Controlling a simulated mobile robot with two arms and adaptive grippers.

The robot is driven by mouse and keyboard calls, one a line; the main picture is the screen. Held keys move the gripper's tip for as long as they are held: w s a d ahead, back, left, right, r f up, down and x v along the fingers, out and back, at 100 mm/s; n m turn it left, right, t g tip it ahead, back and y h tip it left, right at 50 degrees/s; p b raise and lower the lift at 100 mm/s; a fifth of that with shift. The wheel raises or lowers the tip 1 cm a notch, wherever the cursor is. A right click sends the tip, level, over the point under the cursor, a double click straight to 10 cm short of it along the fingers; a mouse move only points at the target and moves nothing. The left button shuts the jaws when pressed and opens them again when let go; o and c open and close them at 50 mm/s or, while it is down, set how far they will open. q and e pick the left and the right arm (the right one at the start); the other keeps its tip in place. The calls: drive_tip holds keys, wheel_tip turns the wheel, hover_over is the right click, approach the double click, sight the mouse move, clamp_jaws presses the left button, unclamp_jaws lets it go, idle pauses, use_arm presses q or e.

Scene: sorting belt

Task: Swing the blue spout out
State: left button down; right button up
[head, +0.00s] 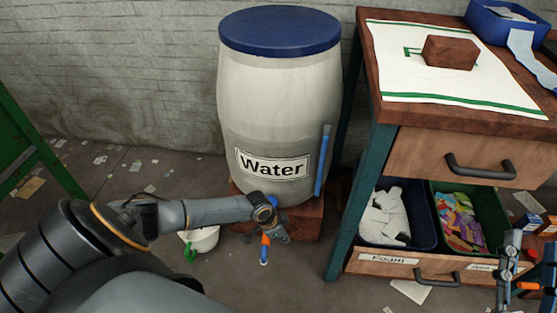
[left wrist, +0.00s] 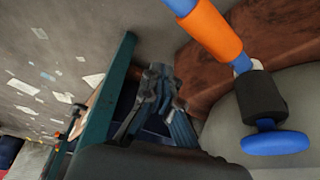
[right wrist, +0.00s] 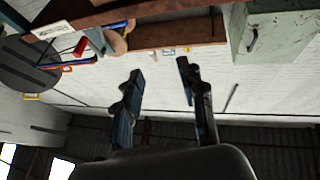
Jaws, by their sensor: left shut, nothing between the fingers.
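The blue spout (head: 264,261) with its orange band hangs low at the front of the white water barrel (head: 275,110). In the left wrist view the blue spout (left wrist: 181,6) with its orange band runs from the top to a black fitting that carries a blue knob (left wrist: 275,143). My left gripper (head: 280,237) is shut and empty, close beside the spout on its right in the head view. In the left wrist view its fingers (left wrist: 160,100) are apart from the spout. My right gripper (right wrist: 160,70) is open and empty, away from the barrel.
A white cup (head: 203,240) with a green handle is on the floor below my left arm. The workbench (head: 365,110) stands at the right, with its lower drawer open, holding a foam bin (head: 428,238) and a green bin (head: 440,188). A blue upright tube (head: 323,160) is on the barrel's side.

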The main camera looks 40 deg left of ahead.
use_arm(q)
drive_tip(key=w+p+v, duration=0.1)
drive_tip(key=p+v, duration=0.3)
drive_tip(key=v, duration=0.6)
drive_tip(key=shift+a, duration=0.35)
use_arm(e)
drive_tip(key=s+d+f+g+h, duration=0.2)
drive_tip(key=f+g, duration=0.4)
drive_tip(key=f, duration=0.3)
drive_tip(key=s+d+f+g+h, duration=0.1)
drive_tip(key=f+g+h, duration=0.1)
drive_tip(key=f+g, duration=0.3)
wheel_tip(320, 180, down, 4)
drive_tip(key=shift+s+d+f+m+g, duration=0.1)
drive_tip(key=shift+s+d+m+g, duration=0.2)
drive_tip(key=shift+s+d+g, duration=0.1)
